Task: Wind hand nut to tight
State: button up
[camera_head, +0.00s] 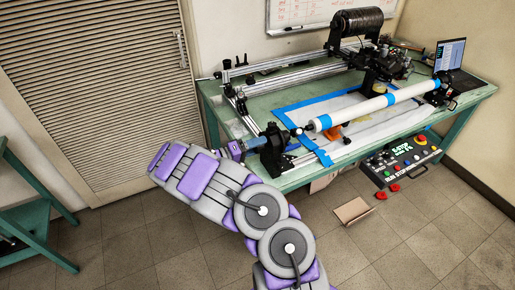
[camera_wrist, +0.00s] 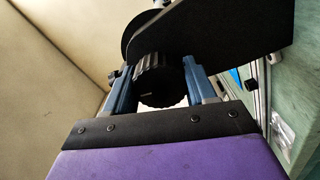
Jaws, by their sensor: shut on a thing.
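The hand nut (camera_wrist: 160,82) is a black knob with a ribbed rim, seen in the wrist view in front of a black bracket plate (camera_wrist: 235,50). My gripper (camera_wrist: 160,70) has one blue finger on each side of the nut and is shut on it. In the head view my gripper (camera_head: 250,143) reaches the black bracket (camera_head: 274,150) at the near left end of the winding machine. The nut is hard to make out there. A white tube (camera_head: 365,108) with blue tape bands lies along the machine, in line with this bracket. How tight the nut sits cannot be told.
The green bench (camera_head: 215,100) carries rails, a dark spool (camera_head: 357,20) and a laptop (camera_head: 450,55). A control box (camera_head: 405,155) with buttons hangs at its front edge. A cardboard piece (camera_head: 353,211) lies on the floor. A green rack (camera_head: 35,200) stands at left.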

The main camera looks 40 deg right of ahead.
jog(key=m, duration=0.4)
jog(key=shift+w+f, duration=0.1)
jog(key=shift+f, duration=0.05)
jog(key=shift+a+m, duration=0.1)
jog(key=shift+m, duration=1.6)
jog(key=o, duration=0.9)
jog(key=shift+w, duration=0.2)
jog(key=shift+o, duration=0.7)
jog(key=shift+s, duration=0.1)
jog(key=p+v, duration=0.2)
jog(key=v, duration=1.5)
jog(key=shift+a, duration=0.25)
